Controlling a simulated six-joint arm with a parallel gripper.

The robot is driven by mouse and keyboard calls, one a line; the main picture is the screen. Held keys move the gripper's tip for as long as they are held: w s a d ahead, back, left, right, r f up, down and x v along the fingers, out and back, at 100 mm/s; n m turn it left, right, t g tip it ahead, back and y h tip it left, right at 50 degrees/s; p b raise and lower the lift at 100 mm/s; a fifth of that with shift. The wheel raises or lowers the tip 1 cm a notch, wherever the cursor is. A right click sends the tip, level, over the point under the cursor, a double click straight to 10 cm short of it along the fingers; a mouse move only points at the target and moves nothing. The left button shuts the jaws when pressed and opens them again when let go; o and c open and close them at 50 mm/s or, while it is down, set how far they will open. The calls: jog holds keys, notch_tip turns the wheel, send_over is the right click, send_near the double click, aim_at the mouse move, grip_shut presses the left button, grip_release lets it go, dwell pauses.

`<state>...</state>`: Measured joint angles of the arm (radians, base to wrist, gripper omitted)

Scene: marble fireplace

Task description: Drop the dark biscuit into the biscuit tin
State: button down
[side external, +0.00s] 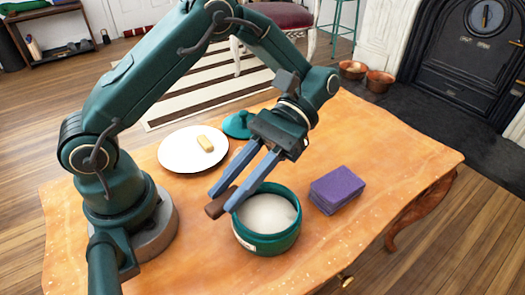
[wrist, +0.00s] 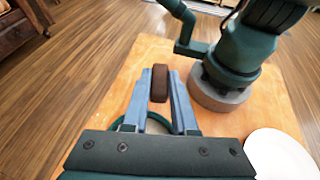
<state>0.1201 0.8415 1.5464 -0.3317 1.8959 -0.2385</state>
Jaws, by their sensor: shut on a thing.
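The dark biscuit (side external: 217,207) is a brown block held at the tips of my gripper (side external: 224,191), which is shut on it. In the wrist view the biscuit (wrist: 160,83) sits between the two blue fingers of my gripper (wrist: 160,88). The biscuit tin (side external: 266,246) is a round green tub, open at the top, with a pale inside. The biscuit shows at the left of the tin's rim in the side view; its height over the rim is hard to tell. In the wrist view, part of the tin's green rim (wrist: 120,122) shows behind the fingers.
A white plate (side external: 177,152) with a pale biscuit (side external: 205,143) lies behind the tin to the left. A green lid (side external: 236,126) lies near the plate. A purple stack (side external: 338,188) stands right of the tin. The wooden table (side external: 410,160) is clear at the right.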

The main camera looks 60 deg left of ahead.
jog(key=w+d+n+t+h, duration=0.2)
jog(key=w+n+t+h, duration=0.1)
jog(key=w+n+h, duration=0.25)
jog(key=shift+n+t+h, duration=0.3)
jog(key=shift+n+h, duration=0.25)
jog(key=shift+w+a+f, duration=0.1)
jog(key=shift+w+f, duration=0.1)
jog(key=shift+f, duration=1.1)
jog(key=shift+w+a+f, duration=0.1)
jog(key=shift+w+f, duration=0.05)
jog(key=shift+f, duration=1.1)
jog(key=c, duration=0.6)
grip_release()
jog(key=shift+v, duration=2.6)
